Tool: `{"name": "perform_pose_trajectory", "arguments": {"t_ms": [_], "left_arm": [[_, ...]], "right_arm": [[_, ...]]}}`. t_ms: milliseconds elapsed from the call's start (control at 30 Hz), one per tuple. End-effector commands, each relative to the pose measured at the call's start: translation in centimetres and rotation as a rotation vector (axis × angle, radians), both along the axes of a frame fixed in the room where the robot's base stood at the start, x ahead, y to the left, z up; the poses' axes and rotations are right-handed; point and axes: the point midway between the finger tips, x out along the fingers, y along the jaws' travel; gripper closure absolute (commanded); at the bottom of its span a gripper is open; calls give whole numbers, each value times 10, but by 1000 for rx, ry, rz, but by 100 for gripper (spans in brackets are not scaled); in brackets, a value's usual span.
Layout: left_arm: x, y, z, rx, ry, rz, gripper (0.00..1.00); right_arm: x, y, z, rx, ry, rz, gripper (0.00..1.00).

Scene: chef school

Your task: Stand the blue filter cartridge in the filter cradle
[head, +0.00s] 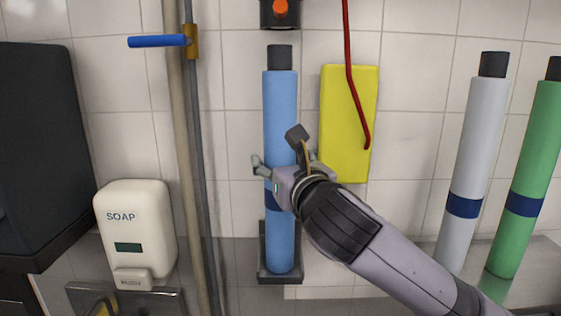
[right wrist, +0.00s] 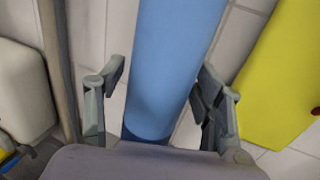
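The blue filter cartridge (head: 281,110) stands upright against the tiled wall in the head view, with a dark cap on top and a dark blue band partly hidden by my gripper. Its lower end is in the dark filter cradle (head: 263,262); whether it rests fully on the bottom cannot be told. My right gripper (head: 283,165) is around the cartridge's middle. In the right wrist view its fingers are spread on both sides of the cartridge (right wrist: 170,65), with a clear gap on the left and a narrow one on the right. My left gripper is not in view.
A white and a green cartridge (head: 473,140) (head: 533,170) lean at the right. A yellow board (head: 340,120) and red tube (head: 351,80) are right of the blue cartridge. A soap dispenser (head: 135,220) and pipes (head: 182,140) stand left. A black fixture with an orange knob (head: 280,9) is above.

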Motion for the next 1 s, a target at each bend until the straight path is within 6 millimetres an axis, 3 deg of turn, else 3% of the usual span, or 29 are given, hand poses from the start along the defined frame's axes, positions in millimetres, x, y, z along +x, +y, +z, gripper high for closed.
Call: {"name": "perform_pose_trajectory", "arguments": {"t_ms": [467, 667, 1000], "left_arm": [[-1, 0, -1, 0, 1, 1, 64], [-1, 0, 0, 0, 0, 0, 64], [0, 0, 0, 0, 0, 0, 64]], "right_arm": [[-3, -1, -5, -3, 10, 0, 29], [-30, -10, -3, -3, 4, 1, 29], [-92, -30, -2, -3, 1, 2, 29]]}}
